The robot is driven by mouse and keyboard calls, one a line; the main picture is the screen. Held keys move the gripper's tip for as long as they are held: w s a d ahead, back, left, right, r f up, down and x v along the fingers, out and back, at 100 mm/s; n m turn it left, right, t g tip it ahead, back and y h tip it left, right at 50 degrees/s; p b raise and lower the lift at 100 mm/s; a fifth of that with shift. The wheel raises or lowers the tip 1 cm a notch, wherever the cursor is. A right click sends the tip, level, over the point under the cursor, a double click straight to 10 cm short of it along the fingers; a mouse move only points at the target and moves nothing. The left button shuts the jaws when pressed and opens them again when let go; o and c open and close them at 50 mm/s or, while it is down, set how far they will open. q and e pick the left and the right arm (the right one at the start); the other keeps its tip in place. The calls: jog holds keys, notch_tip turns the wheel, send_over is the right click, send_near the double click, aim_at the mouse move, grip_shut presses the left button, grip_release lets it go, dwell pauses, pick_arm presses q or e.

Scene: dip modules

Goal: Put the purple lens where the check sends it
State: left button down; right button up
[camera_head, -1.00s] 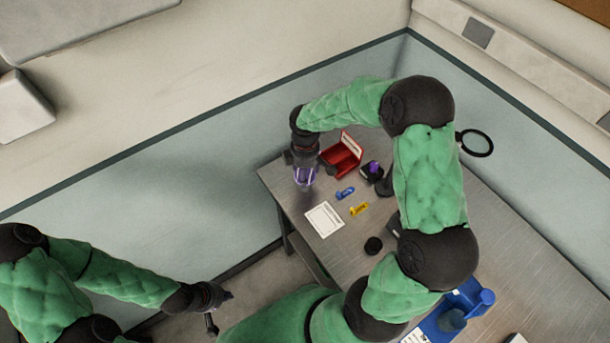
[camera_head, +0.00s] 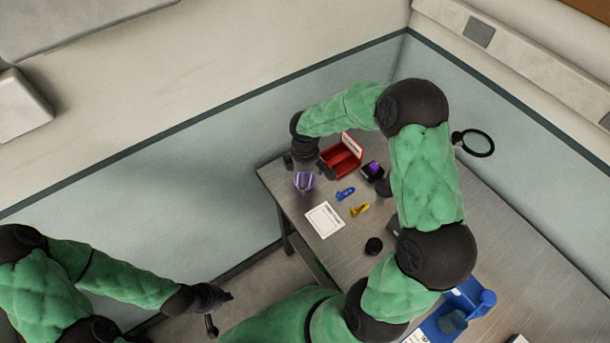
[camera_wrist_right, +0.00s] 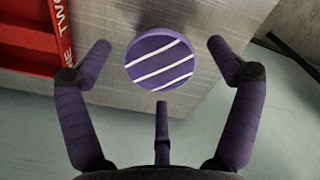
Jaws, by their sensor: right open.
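A round purple lens with white diagonal stripes (camera_wrist_right: 160,59) lies between the spread fingertips of my right gripper (camera_wrist_right: 160,48) in the right wrist view. The fingers do not touch it. In the head view my right gripper (camera_head: 304,180) is over the table's far left corner, beside a red bin (camera_head: 341,160); the lens is hard to make out there. My left gripper (camera_head: 220,311) is off the table at lower left, its fingers apart and empty.
A dark holder with a purple top (camera_head: 373,170), a blue item (camera_head: 345,193), a yellow item (camera_head: 359,209), a white card (camera_head: 325,219) and a black round piece (camera_head: 373,245) are on the table. A magnifier ring (camera_head: 478,142) and a blue fixture (camera_head: 452,315) are right of my arm.

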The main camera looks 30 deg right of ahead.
jog(key=shift+r, duration=0.3)
notch_tip(320, 180, up, 12)
jog(key=p, duration=0.2)
jog(key=shift+f, duration=0.15)
dwell(0.3)
